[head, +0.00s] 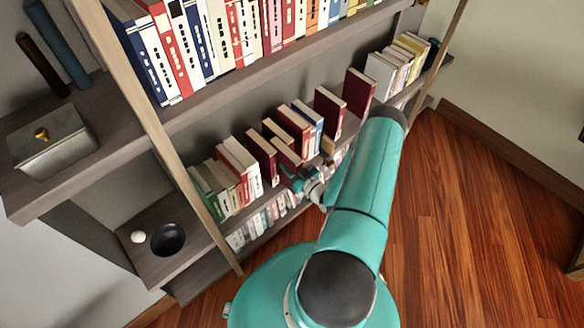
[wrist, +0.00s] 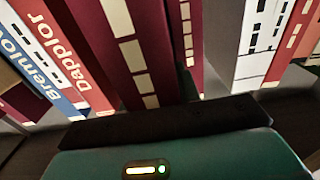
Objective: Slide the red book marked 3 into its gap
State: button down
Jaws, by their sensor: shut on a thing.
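My gripper (head: 295,180) is at the middle shelf's row of books in the head view. It is shut on a dark red book (head: 286,153) that sticks out in front of its neighbours. In the wrist view the gripper (wrist: 165,108) shows as a dark bar and teal body along the bottom. A dark red book with cream blocks (wrist: 122,45) stands right in front of it, and its lower end is hidden by the gripper. I cannot read a 3 on any book. Whether the held book's inner end is in a gap is hidden.
Two upright dark red books (head: 358,92) stand to the right on the same shelf. A red book lettered Dapplor (wrist: 75,60) and a white book (wrist: 258,45) flank the gripper. The upper shelf (head: 215,98) overhangs from above. The wooden floor (head: 470,220) is clear.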

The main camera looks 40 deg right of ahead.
jog(key=shift+w, duration=0.6)
jog(key=shift+f, duration=0.15)
dwell(0.3)
jog(key=c, duration=0.9)
grip_release()
jog(key=shift+s+f, duration=0.1)
jog(key=s, duration=1.3)
jog(key=shift+s+d, duration=0.2)
jog(key=shift+s, duration=0.15)
